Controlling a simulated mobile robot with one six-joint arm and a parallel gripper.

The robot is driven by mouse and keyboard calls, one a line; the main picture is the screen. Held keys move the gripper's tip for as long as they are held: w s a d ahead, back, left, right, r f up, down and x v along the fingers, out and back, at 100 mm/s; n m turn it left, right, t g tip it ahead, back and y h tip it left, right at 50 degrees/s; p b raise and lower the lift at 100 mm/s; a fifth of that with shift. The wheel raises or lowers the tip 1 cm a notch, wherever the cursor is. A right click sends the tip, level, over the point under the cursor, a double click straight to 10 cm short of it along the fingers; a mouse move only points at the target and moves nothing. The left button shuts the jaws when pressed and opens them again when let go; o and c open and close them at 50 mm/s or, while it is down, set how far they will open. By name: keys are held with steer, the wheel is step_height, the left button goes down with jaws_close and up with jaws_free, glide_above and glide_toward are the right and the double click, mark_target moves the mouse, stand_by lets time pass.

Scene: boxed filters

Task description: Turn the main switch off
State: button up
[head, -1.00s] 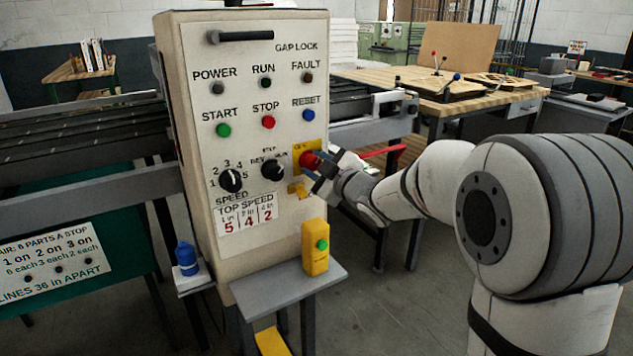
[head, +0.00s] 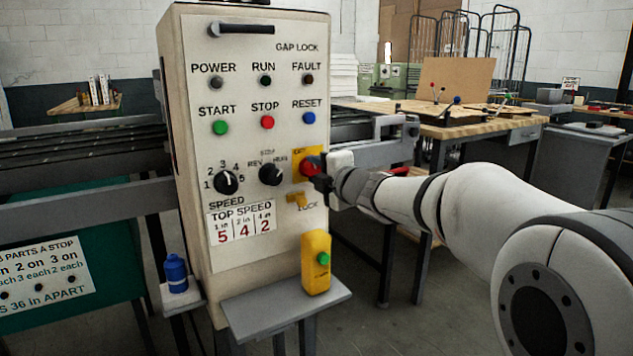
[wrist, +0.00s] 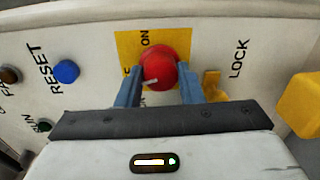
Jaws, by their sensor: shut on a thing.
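The main switch (head: 309,166) is a red knob on a yellow plate at the right side of the cream control panel (head: 240,60). In the wrist view the red knob (wrist: 160,70) shows a pale pointer mark toward its lower left, and "ON" is printed on the yellow plate (wrist: 128,45). My gripper (head: 318,172) is at the knob, and in the wrist view its two blue fingers (wrist: 160,88) stand on either side of it, shut on it. The fingers and gripper body hide the lower part of the plate.
A yellow tab (head: 297,199) sits just below the switch, marked LOCK. A yellow box with a green button (head: 316,262) stands on a grey shelf (head: 285,300) beneath. The blue RESET button (wrist: 67,71) lies left in the wrist view. A black selector (head: 271,174) is close left.

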steer(key=shift+f+n+b, duration=0.1)
steer(key=shift+n+b, duration=0.3)
steer(key=shift+n, duration=0.2)
steer(key=o, duration=1)
steer(key=shift+s, duration=0.1)
steer(key=p+v, duration=0.1)
steer(key=v, duration=0.6)
steer(key=shift+s+d, duration=0.2)
steer(key=shift+s, duration=0.1)
